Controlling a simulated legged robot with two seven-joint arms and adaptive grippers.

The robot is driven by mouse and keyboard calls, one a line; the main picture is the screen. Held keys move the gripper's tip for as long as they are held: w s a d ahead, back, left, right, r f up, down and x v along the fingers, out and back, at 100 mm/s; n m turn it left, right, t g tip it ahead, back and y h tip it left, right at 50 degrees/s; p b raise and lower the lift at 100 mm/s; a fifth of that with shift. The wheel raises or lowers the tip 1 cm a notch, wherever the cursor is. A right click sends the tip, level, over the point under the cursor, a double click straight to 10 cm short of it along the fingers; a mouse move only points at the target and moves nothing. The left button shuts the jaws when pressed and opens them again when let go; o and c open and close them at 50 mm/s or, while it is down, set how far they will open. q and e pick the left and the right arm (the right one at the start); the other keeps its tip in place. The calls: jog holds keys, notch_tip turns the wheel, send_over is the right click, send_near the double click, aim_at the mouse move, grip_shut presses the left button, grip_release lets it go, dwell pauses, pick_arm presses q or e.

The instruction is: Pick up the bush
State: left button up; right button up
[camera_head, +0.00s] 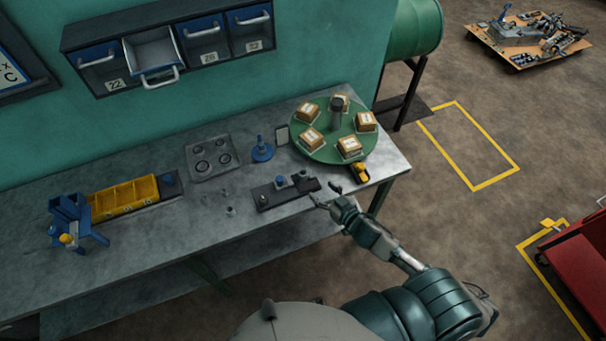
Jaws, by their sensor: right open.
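No part can be told for certain as the bush at this size. Several small grey metal pieces (230,211) stand on the grey workbench, left of a dark fixture. The dark fixture (270,195) lies near the bench's front edge and carries a small blue part (280,181) and dark blocks. My right gripper (318,195) is open at the right end of this fixture, close to its dark block. Whether it touches the block cannot be told. My left gripper is not in view.
A green round turntable (325,154) with several boxes stands behind my right gripper. A yellow-and-black item (360,172) lies to its right. A grey plate with round holes (212,158), a blue stand (261,150) and yellow bins (125,196) are farther left. Drawers (205,34) hang above.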

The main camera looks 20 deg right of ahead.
send_near(305, 174)
jog(key=w, duration=0.1)
jog(key=w+a, duration=0.1)
jog(key=w, duration=0.1)
jog(key=shift+f+p+x, duration=0.25)
jog(key=shift+p+x, duration=0.1)
jog(key=shift+x, duration=1.2)
jog(key=shift+f+p+x, duration=0.2)
jog(key=shift+p+x, duration=0.1)
jog(key=shift+x, duration=1.25)
jog(key=shift+s+d, duration=0.15)
jog(key=shift+s, duration=0.05)
grip_shut()
